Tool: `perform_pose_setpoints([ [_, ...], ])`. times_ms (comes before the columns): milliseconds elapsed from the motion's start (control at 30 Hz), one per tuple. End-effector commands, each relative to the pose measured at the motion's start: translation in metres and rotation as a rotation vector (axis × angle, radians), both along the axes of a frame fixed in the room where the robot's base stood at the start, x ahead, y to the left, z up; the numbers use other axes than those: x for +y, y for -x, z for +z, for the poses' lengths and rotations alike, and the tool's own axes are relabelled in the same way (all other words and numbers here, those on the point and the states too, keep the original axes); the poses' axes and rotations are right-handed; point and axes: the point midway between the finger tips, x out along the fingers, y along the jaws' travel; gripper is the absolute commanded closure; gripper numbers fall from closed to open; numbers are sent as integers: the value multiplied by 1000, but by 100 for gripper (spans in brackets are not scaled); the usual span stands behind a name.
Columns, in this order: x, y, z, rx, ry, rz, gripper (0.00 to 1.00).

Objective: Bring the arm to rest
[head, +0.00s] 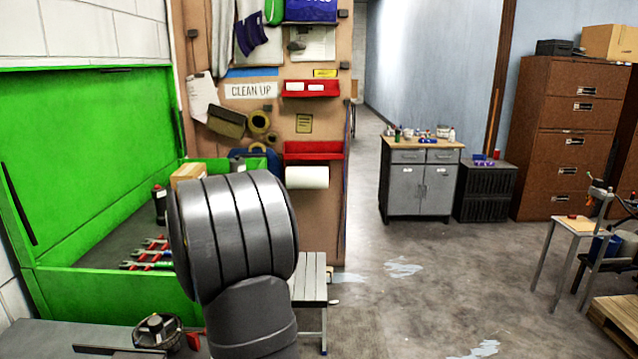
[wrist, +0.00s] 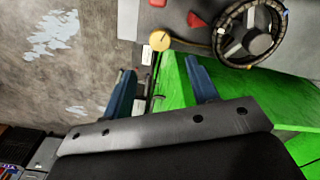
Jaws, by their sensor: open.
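My gripper (wrist: 162,95) shows in the wrist view with its two blue fingers apart and nothing between them. Beyond the fingers are the green bin's side and the grey floor. In the head view my grey ribbed arm link stands in front of the bin and hides part of it. The gripper itself does not show in the head view.
A green bin (head: 90,150) with tools stands at left. A steering wheel (wrist: 248,35) lies on a grey surface. A cabinet (head: 420,180), a brown file cabinet (head: 570,140) and a small table (head: 575,225) stand beyond. The middle floor (head: 420,290) is clear.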

Motion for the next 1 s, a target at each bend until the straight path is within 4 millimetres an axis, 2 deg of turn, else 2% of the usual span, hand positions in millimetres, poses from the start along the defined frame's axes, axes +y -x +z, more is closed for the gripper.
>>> perform_pose_setpoints([
  [33, 0, 0, 11, -4, -2, 0, 46],
  [367, 0, 0, 77, -4, -2, 0, 46],
  [400, 0, 0, 75, 2, 1, 0, 46],
  [1000, 0, 1, -51, 4, 2, 0, 46],
])
